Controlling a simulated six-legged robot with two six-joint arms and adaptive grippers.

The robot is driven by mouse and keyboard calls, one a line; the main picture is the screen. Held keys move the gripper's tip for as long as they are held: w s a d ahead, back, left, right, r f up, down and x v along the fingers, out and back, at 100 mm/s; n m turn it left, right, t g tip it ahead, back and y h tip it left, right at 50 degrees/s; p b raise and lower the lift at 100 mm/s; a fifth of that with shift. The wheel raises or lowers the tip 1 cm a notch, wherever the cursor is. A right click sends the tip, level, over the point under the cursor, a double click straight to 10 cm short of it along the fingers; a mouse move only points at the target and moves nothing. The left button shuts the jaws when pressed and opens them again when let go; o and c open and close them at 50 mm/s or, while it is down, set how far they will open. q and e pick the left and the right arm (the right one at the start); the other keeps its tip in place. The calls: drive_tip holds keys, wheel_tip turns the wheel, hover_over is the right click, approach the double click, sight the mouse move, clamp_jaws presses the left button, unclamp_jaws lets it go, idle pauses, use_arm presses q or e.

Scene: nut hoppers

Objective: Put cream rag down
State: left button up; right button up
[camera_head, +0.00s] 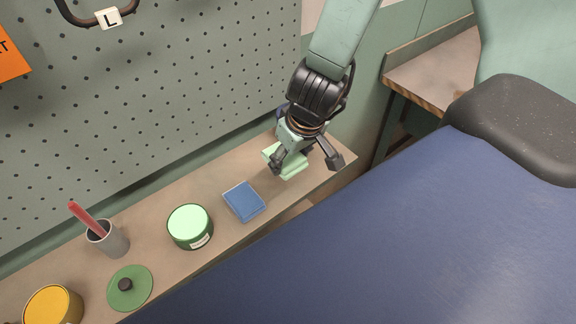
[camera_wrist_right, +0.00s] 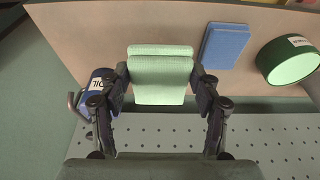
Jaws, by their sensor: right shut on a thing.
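A pale folded rag (camera_head: 290,162), looking light mint green rather than cream here, is at the right end of the narrow shelf (camera_head: 205,190). My right gripper (camera_head: 306,165) points down over it and is shut on it. In the right wrist view the rag (camera_wrist_right: 160,82) sits between the two fingers of the right gripper (camera_wrist_right: 160,92), one at each side. A second pale layer shows along its far edge; I cannot tell whether it is a fold or another rag. Whether the rag touches the shelf is unclear. My left gripper is not in view.
A folded blue cloth (camera_head: 244,202) lies left of the rag, then a green tin (camera_head: 190,227), green lid (camera_head: 130,288), grey cup (camera_head: 108,240) and yellow tin (camera_head: 52,306). A blue oil can (camera_wrist_right: 102,76) stands close beside one finger. A pegboard (camera_head: 180,80) rises behind.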

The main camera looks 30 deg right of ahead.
drive_tip(key=b, duration=0.3)
hover_over(288, 187)
drive_tip(key=f, duration=0.3)
drive_tip(key=s+f, duration=0.1)
drive_tip(key=f, duration=0.1)
drive_tip(key=shift+d, duration=0.1)
drive_tip(key=shift+w+d+f, duration=0.1)
drive_tip(key=shift+d+f, duration=0.05)
drive_tip(key=shift+f, duration=0.05)
drive_tip(key=b, duration=0.1)
drive_tip(key=f+b, duration=0.1)
drive_tip(key=a+f+b, duration=0.1)
drive_tip(key=shift+s+f, duration=0.25)
drive_tip(key=shift+s, duration=0.05)
drive_tip(key=shift+w+d+f+b, duration=0.1)
drive_tip(key=shift+f+b, duration=0.15)
drive_tip(key=shift+b, duration=0.05)
drive_tip(key=shift+w+d+f, duration=0.15)
drive_tip(key=shift+w+d, duration=0.05)
drive_tip(key=shift+d, duration=0.15)
drive_tip(key=shift+s+a+f, duration=0.1)
drive_tip(key=shift+s+a, duration=0.15)
drive_tip(key=shift+a, duration=0.05)
drive_tip(key=o, duration=1)
drive_tip(key=shift+w+d+f, duration=0.1)
drive_tip(key=shift+w+d, duration=0.1)
drive_tip(key=shift+w, duration=0.05)
